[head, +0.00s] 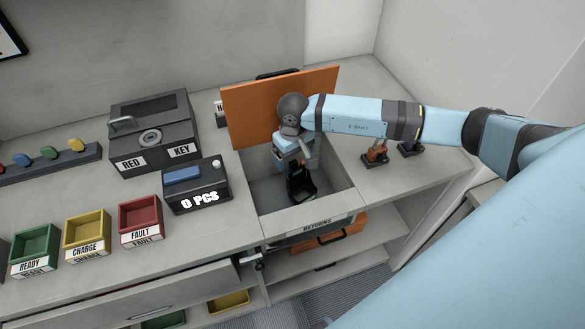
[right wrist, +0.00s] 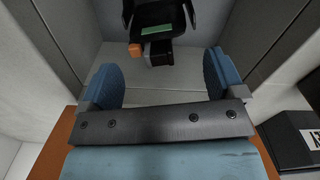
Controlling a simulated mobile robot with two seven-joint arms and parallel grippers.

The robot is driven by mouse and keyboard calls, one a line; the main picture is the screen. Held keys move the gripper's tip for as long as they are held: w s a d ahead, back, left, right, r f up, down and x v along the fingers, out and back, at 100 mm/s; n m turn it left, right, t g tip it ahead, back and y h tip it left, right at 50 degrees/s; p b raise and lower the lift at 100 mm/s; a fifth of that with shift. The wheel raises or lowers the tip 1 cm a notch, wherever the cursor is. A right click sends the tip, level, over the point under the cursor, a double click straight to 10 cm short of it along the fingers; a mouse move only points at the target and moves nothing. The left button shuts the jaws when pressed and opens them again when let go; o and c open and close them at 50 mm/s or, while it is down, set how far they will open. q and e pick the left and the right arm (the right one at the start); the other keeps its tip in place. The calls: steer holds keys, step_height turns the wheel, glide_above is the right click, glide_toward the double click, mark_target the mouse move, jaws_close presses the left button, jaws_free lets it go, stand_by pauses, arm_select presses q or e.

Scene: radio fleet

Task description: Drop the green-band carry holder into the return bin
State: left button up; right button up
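The black carry holder (head: 301,184) with a green band is inside the open return bin (head: 330,205), below my right gripper (head: 296,162). In the right wrist view the holder (right wrist: 160,22) shows its green band and a small orange part, beyond my right gripper (right wrist: 162,80). The two blue finger pads stand wide apart with nothing between them, and the holder looks clear of them. Whether the holder rests on the bin floor or is above it I cannot tell. My left gripper is not in view.
The bin's orange lid (head: 255,107) stands raised behind the opening. A black counter box (head: 196,187) reading 0 PCS stands left of the bin. Two small holders, one orange (head: 375,153) and one dark (head: 410,148), stand to the right. Coloured trays (head: 140,218) line the left front.

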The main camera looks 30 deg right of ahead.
steer(key=shift+o, duration=0.2)
steer(key=shift+r, duration=0.1)
step_height(320, 180, up, 14)
steer(key=b, duration=0.2)
steer(key=shift+f, duration=0.2)
stand_by(0.4)
